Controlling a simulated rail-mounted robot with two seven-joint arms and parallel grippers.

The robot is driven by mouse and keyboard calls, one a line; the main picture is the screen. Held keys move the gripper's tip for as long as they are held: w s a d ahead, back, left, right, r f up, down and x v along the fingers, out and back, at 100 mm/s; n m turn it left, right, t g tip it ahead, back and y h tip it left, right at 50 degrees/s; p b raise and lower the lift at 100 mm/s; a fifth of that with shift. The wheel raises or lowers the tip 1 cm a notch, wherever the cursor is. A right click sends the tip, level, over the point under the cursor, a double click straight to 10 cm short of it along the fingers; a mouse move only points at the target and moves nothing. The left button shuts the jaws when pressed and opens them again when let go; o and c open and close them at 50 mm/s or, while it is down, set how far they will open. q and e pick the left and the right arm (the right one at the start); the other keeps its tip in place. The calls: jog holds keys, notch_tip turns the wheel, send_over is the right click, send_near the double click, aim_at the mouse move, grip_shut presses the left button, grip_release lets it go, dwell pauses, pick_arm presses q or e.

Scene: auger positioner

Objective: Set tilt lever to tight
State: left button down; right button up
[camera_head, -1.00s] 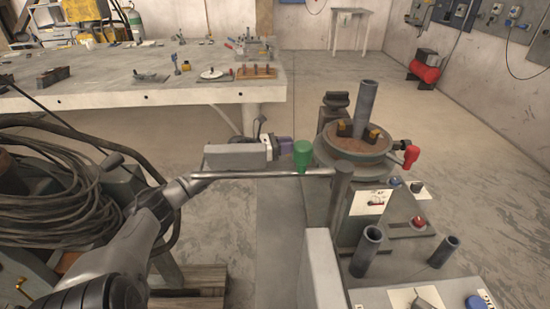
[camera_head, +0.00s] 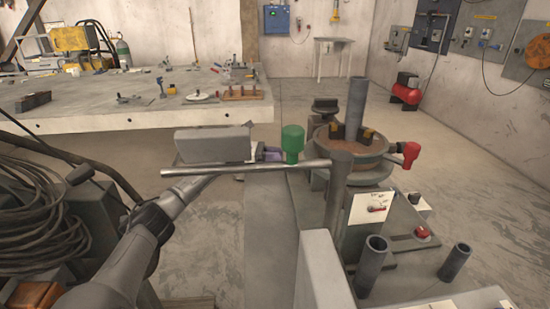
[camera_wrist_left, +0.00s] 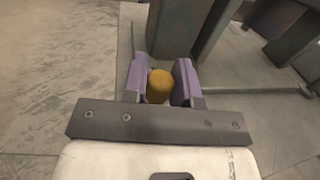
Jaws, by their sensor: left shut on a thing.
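My left gripper (camera_head: 276,154) reaches in from the left, near the green knob (camera_head: 293,141) above the long grey rod (camera_head: 235,168). In the left wrist view, its purple fingers (camera_wrist_left: 160,86) are shut on a round yellow knob (camera_wrist_left: 159,87), with one finger on each side. This looks like a lever end, but no label shows that it is the tilt lever. The yellow knob is hidden in the head view. The positioner's round table (camera_head: 355,172) stands to the right of the gripper, with a red knob (camera_head: 410,154) on its far side. My right gripper is not in view.
The grey rod and its post (camera_head: 340,190) stand in front of the gripper. Upright tubes (camera_head: 371,265) and a control panel (camera_head: 372,207) are at the lower right. A workbench (camera_head: 150,105) stands behind. Coiled cables (camera_head: 40,205) are at left.

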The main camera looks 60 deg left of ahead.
pick_arm(q)
jog(key=shift+f, duration=0.15)
jog(key=c, duration=0.9)
grip_release()
jog(key=shift+s+a, duration=0.1)
jog(key=p+v, duration=0.2)
jog(key=v, duration=0.3)
jog(key=shift+s+a, duration=0.15)
jog(key=shift+s, duration=0.15)
jog(key=shift+v, duration=0.8)
